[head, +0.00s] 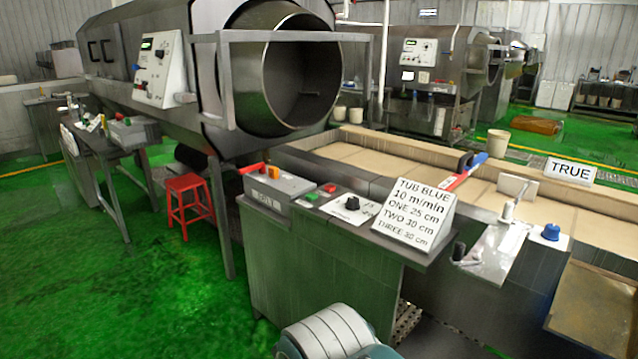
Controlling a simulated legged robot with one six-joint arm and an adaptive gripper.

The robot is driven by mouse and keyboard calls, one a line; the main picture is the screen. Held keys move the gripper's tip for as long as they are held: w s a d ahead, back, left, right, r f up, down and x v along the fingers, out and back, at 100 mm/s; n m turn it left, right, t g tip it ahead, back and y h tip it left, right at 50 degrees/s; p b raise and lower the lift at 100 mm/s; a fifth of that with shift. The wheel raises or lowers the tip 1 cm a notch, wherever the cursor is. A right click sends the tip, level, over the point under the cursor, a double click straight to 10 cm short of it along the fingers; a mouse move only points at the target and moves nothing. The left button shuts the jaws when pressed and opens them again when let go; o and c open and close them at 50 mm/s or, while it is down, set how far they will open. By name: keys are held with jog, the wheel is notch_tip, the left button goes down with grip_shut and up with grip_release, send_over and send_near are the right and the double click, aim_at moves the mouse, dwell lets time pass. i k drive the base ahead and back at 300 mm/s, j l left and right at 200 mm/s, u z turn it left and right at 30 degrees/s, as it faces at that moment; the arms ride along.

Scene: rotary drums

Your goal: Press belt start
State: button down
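A grey metal console (305,262) stands in front of me. On its top are a small green button (311,197) and a red button (329,188) close together. No belt start label is readable. Left of them is a grey box (280,187) with a red lever (252,168) and an orange part. Right of them is a white plate with a black knob (352,203). The beige belt (385,163) runs behind the console. My gripper is not in view; a rounded white and teal part at the bottom edge seems to be mine.
A white sign (415,212) reading "TUB BLUE 10 m/min" stands at the console's right end. A red-and-blue bar (468,170) is behind it. A big steel drum (290,75) is behind, a red stool (187,200) at left.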

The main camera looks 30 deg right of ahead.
aim_at(311, 197)
jog(key=i+z, duration=0.3)
jog(key=i, duration=0.6)
jog(key=i+j+z, duration=0.1)
jog(key=i+z, duration=0.15)
jog(key=i, duration=0.65)
